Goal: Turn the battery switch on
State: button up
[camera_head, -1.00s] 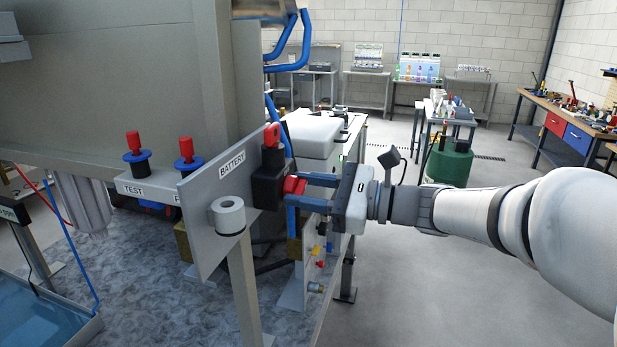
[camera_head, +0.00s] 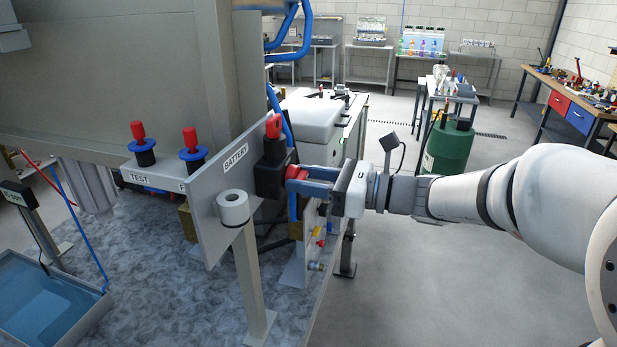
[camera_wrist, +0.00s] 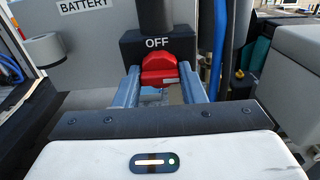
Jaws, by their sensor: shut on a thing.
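The battery switch (camera_head: 270,178) is a black block with a red handle (camera_head: 291,205) on a grey panel labelled BATTERY. In the wrist view the word OFF stands on the black block (camera_wrist: 130,48) above the red handle (camera_wrist: 160,68). My gripper (camera_head: 297,180) reaches in from the right. Its two blue-grey fingers are shut on the red handle, one on each side, and the wrist view (camera_wrist: 165,82) shows the handle between them. The fingers hide part of the handle in the head view.
A second red knob (camera_head: 273,127) sits above the switch. Blue hoses (camera_head: 283,110) run behind the switch. A white box (camera_head: 308,118) stands behind.

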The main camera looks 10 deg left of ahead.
jog(key=o, duration=1)
jog(key=d, duration=0.2)
jog(key=d+b, duration=0.1)
jog(key=d, duration=0.2)
jog(key=d+b, duration=0.1)
jog(key=d, duration=0.1)
jog(key=shift+s+d, duration=0.35)
jog(key=shift+d, duration=0.05)
jog(key=shift+f, duration=0.1)
